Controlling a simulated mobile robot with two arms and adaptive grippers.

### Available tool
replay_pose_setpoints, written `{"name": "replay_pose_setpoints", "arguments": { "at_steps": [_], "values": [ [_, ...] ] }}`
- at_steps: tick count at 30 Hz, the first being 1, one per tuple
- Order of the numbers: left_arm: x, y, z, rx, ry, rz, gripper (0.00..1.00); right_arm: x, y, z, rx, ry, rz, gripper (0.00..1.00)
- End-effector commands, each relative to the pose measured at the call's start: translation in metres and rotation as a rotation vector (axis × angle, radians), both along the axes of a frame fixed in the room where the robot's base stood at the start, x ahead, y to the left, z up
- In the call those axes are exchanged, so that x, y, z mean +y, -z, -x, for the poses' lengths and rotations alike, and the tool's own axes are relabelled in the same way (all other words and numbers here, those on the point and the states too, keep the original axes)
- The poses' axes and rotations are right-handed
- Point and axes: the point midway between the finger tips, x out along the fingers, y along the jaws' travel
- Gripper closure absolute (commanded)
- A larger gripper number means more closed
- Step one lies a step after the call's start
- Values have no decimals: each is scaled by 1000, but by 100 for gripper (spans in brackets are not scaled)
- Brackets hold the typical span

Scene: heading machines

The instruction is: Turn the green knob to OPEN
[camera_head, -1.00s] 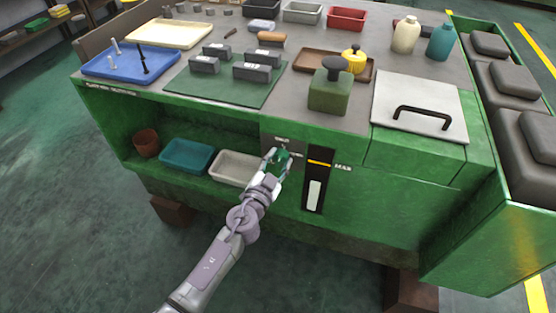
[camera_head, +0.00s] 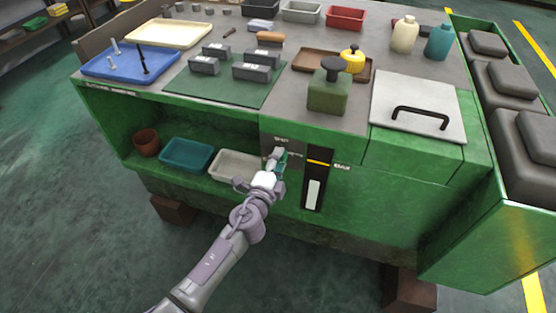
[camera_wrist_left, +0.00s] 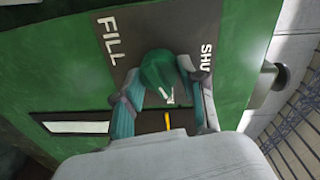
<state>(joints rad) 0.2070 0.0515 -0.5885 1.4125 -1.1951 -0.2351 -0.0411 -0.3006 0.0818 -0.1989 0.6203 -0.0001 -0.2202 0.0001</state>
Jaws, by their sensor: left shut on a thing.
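The green knob (camera_wrist_left: 158,68) is on a grey plate on the front of the green machine. In the left wrist view, the plate reads "FILL" to the left of the knob and "SHU", cut off, to the right. A white mark shows on the knob's near side. My left gripper (camera_head: 277,163) is at the knob, its fingers shut on the knob's two sides. In the head view the fingers mostly hide the knob. No OPEN label is readable. My right gripper is not in view.
A black level gauge (camera_head: 317,180) with a yellow line is close to the right of the knob. A shelf with a teal tray (camera_head: 187,155) and a pale tray (camera_head: 233,166) opens to the left.

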Motion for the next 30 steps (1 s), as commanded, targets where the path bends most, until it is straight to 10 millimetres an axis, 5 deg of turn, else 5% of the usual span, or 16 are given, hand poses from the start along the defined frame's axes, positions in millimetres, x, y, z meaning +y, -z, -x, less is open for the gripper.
{"name": "replay_pose_setpoints", "arguments": {
  "at_steps": [15, 30],
  "values": [
    [-1, 1, 0, -101, 3, -309, 94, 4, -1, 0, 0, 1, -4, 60],
    [-2, 1, 1, -116, 3, -357, 94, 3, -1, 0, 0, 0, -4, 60]
  ]
}}
